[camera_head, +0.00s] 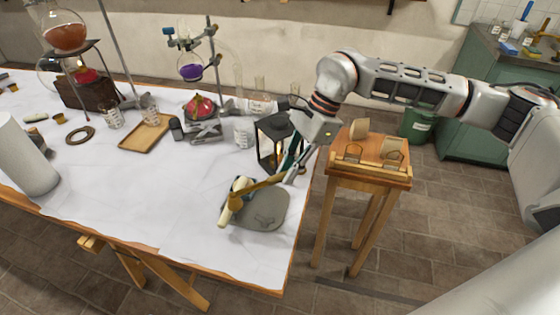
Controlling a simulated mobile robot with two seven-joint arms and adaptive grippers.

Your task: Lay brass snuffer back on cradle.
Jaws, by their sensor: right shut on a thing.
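The brass snuffer (262,185) is a thin, long-handled brass tool, slanting over the right front corner of the white-covered table (150,220). My right gripper (290,172) is shut on its handle at the upper right end. Its lower left end (235,203) is over a cream, roll-like piece at the left edge of a flat grey mat (268,213). Whether the snuffer touches the piece or the mat, I cannot tell. No cradle can be clearly made out; the snuffer partly covers the items at the mat's left edge. My left gripper is not in view.
A dark lantern (272,146) stands close behind my right gripper. A wooden stool (370,178) with small tan pieces stands right of the table. Glassware and a wooden tray (145,134) are farther back left. The table's front middle is clear.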

